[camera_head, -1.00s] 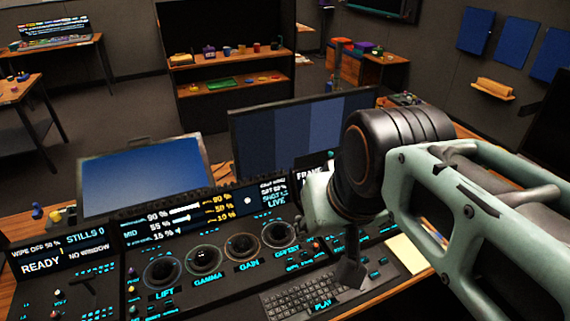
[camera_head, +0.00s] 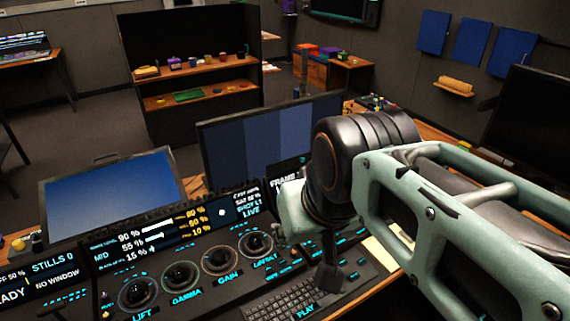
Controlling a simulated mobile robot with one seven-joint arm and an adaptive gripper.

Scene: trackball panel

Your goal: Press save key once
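The trackball panel (camera_head: 205,262) spreads across the desk, with a row of trackballs in dark rings labelled LIFT, GAMMA, GAIN and OFFSET. Small cyan-lit keys sit around them, and I cannot read which one is the save key. My gripper (camera_head: 326,278) is a dark shape pointing down over the right part of the panel, just past the keyboard (camera_head: 280,301). Its fingertips are small and dark, so I cannot tell whether it is open or shut, or whether it touches anything. My pale green arm hides the panel's right part.
Two monitors stand behind the panel, a blue one (camera_head: 110,200) at left and a striped one (camera_head: 270,140) at centre. A dark screen (camera_head: 540,125) stands at right. A pale note (camera_head: 385,255) lies under my arm. Shelves (camera_head: 195,85) stand farther back.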

